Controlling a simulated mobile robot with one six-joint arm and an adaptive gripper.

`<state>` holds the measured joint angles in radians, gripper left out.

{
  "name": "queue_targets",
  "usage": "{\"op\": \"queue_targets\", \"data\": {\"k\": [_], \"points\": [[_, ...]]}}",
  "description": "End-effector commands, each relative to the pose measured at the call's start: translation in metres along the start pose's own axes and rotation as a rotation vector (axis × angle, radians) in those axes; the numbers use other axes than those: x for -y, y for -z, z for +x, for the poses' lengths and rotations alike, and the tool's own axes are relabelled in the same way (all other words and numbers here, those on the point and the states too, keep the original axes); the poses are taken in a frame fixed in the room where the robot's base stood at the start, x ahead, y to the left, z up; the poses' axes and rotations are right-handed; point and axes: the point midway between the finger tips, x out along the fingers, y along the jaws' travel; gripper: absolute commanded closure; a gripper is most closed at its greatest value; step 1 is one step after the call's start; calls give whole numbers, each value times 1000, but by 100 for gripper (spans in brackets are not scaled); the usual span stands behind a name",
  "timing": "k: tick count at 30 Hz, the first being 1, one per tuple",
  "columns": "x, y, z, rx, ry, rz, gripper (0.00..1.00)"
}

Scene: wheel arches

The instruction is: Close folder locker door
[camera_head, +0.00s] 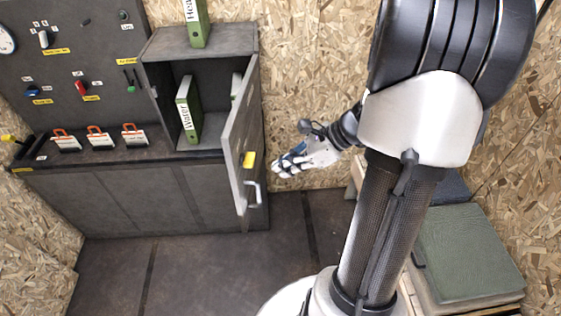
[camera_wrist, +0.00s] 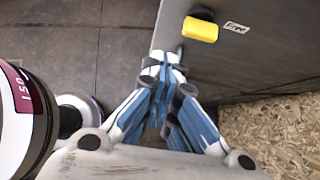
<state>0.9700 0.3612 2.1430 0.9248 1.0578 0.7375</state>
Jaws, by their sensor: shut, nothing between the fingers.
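The folder locker (camera_head: 162,48) is a dark grey open-fronted box on the bench at the left wall. Its door (camera_head: 242,125) stands wide open on the right side, swung out toward the camera, with a yellow label and a pale handle. A green folder marked Water (camera_head: 188,108) stands inside. My gripper (camera_head: 281,169) is right of the door, apart from it in the head view. In the wrist view my gripper (camera_wrist: 163,65) is shut and empty, with its tips by a grey panel (camera_wrist: 262,60) bearing a yellow piece (camera_wrist: 201,28). Whether they touch it I cannot tell.
Another green folder (camera_head: 196,22) stands on top of the locker. Several orange-handled items (camera_head: 100,137) stand on the bench (camera_head: 100,195) left of it. A green cushioned seat (camera_head: 470,250) is at the right. The floor (camera_head: 200,275) before the bench is clear.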

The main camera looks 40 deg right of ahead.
Motion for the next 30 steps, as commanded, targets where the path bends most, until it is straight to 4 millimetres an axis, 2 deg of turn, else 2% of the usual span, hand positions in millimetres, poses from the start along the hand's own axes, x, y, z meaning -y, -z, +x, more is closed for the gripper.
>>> {"op": "queue_targets", "data": {"k": [1, 3, 10, 13, 18, 30], "points": [[-2, 2, 14, 1, -7, -1, 100], [-2, 2, 31, 1, -7, -1, 100], [-2, 0, 77, 0, -6, -4, 100], [-2, -14, 86, -1, -4, -7, 100], [-1, -26, 95, -1, -3, -6, 100], [-1, -29, 98, -1, -2, -3, 100]]}}
